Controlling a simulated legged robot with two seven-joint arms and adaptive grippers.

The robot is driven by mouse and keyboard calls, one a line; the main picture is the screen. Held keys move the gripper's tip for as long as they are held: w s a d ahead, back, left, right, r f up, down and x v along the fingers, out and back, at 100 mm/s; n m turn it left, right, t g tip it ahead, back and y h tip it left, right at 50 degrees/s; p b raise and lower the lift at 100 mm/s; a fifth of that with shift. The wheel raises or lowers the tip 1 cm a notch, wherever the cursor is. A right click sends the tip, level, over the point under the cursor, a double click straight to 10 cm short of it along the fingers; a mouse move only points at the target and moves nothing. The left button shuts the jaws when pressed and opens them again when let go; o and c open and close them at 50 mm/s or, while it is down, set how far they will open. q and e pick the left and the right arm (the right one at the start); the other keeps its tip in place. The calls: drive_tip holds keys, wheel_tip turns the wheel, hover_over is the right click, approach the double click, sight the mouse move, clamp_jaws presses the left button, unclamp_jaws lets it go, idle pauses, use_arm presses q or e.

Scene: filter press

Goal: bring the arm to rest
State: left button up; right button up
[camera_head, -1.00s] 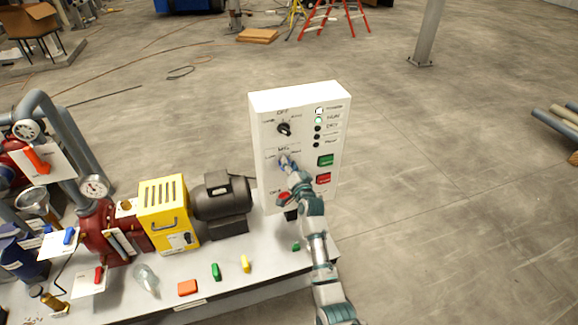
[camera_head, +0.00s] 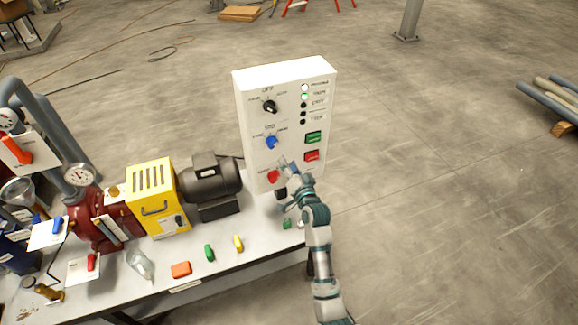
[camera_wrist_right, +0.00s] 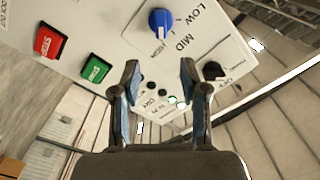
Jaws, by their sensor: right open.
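My right gripper (camera_head: 284,164) is in front of the white control panel (camera_head: 286,82), between the blue knob and the red round button. In the right wrist view the right gripper (camera_wrist_right: 160,88) is open, with nothing between its fingers. The blue knob (camera_head: 271,142) is clear of the fingers; it also shows in the right wrist view (camera_wrist_right: 161,22), above the fingertips. The black knob (camera_head: 269,107) sits higher on the panel. My left gripper is not in view.
The panel carries a green button (camera_head: 314,137), a red button (camera_head: 311,156) and a red round button (camera_head: 274,176). A motor (camera_head: 212,178), a yellow box (camera_head: 157,200) and small coloured blocks stand on the white table (camera_head: 215,275).

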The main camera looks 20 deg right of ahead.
drive_tip(key=shift+s, duration=0.15)
idle(0.3)
drive_tip(key=s+a+f+n+g+b, duration=0.1)
drive_tip(key=s+a+f+n+g, duration=0.15)
drive_tip(key=f, duration=1.15)
drive_tip(key=s+a+f+n+g+b, duration=0.1)
drive_tip(key=f+g, duration=0.2)
drive_tip(key=f, duration=1.1)
drive_tip(key=s+f+n+g+b, duration=0.1)
drive_tip(key=s+f, duration=0.4)
drive_tip(key=f, duration=0.4)
drive_tip(key=s+f+n+g, duration=0.1)
drive_tip(key=s+f+g, duration=0.1)
drive_tip(key=s+f, duration=0.55)
drive_tip(key=s+f+n+g+b, duration=0.2)
drive_tip(key=s+f+n+g, duration=0.15)
drive_tip(key=s+f, duration=1.6)
drive_tip(key=s+d+f+g, duration=0.1)
drive_tip(key=s+f, duration=0.2)
drive_tip(key=s, duration=0.5)
drive_tip(key=s+d+f+n+g, duration=0.1)
drive_tip(key=s+d+f+g, duration=0.1)
drive_tip(key=s, duration=0.6)
drive_tip(key=s+d+f+n+g, duration=0.1)
drive_tip(key=s+f, duration=0.3)
drive_tip(key=s, duration=0.5)
drive_tip(key=shift+d+g+h+b, duration=0.3)
drive_tip(key=shift+d+g+b, duration=0.05)
drive_tip(key=shift+g, duration=0.15)
drive_tip(key=shift+w, duration=0.1)
